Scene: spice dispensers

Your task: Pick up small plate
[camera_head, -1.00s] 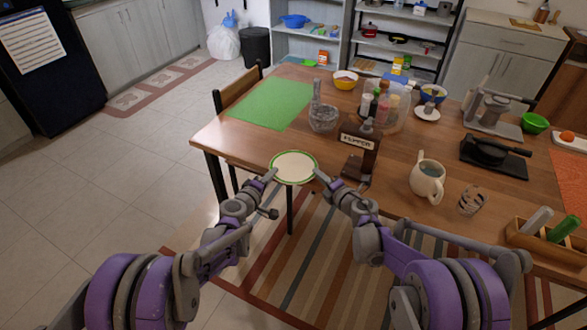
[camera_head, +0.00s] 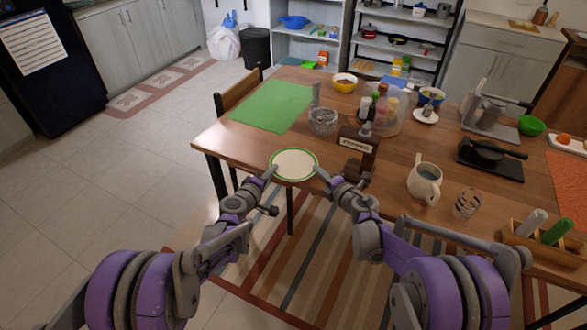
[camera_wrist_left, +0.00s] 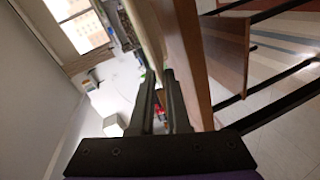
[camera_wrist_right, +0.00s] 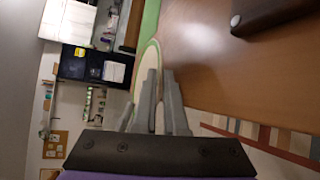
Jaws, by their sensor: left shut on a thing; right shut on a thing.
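The small plate (camera_head: 294,164) is cream with a green rim, at the near edge of the wooden table in the head view. My left gripper (camera_head: 271,171) is shut on its left side, and my right gripper (camera_head: 319,172) is shut on its right side. In the left wrist view the plate (camera_wrist_left: 150,35) shows edge-on at the fingers, beside the table edge. In the right wrist view its rim (camera_wrist_right: 148,75) runs down to the fingers. I cannot tell how far it is from the tabletop.
A cream pitcher (camera_head: 424,183) and a glass (camera_head: 467,203) stand to the right. The wooden tabletop (camera_head: 225,145) is bare left of the plate.

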